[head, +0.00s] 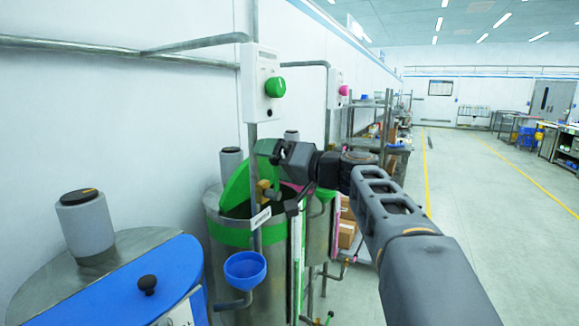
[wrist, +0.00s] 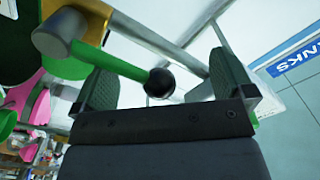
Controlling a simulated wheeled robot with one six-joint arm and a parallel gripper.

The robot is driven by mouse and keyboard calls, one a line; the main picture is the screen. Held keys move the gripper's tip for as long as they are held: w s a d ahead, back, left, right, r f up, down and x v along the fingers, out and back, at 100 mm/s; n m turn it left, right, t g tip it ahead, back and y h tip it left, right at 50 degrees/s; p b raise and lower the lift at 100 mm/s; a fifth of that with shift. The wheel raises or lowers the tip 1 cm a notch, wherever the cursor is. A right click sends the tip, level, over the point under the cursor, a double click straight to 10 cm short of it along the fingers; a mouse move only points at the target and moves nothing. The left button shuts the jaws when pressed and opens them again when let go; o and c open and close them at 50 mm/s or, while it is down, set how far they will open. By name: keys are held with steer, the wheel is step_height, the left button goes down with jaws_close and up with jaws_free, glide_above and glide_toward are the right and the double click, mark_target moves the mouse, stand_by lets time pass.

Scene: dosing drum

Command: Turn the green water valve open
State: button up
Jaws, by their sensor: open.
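The green water valve's lever shows in the wrist view as a green rod (wrist: 112,62) with a black ball (wrist: 159,82) at its end and a grey hub (wrist: 58,33) at the other. My gripper (wrist: 160,70) is open, and the black ball appears between its two fingers, with no finger clearly touching it. In the head view my gripper (head: 283,153) is beside the vertical pipe above the green-banded drum (head: 226,232). A brass fitting (head: 265,190) on the pipe sits just below it. The lever itself cannot be made out there.
A box with a green knob (head: 275,87) is mounted above my gripper. A blue-lidded drum (head: 130,285) stands at the left. A box with a pink knob (head: 344,90) is farther back. Open floor lies right.

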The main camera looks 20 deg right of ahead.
steer(key=b+v, duration=0.3)
steer(key=v, duration=0.6)
stand_by(0.7)
step_height(320, 180, down, 20)
steer(key=s+d+m+g+h+p, duration=0.1)
steer(key=s+m+g+h+p, duration=0.1)
steer(key=m+g+h+p, duration=0.35)
steer(key=s+a+f+n+g+h+p, duration=0.3)
steer(key=s+a+n+h+p, duration=0.3)
steer(key=s, duration=0.5)
steer(key=shift+s+a+f+g+h+p, duration=0.4)
steer(key=shift+a+g+p, duration=0.2)
steer(key=shift+p, duration=0.25)
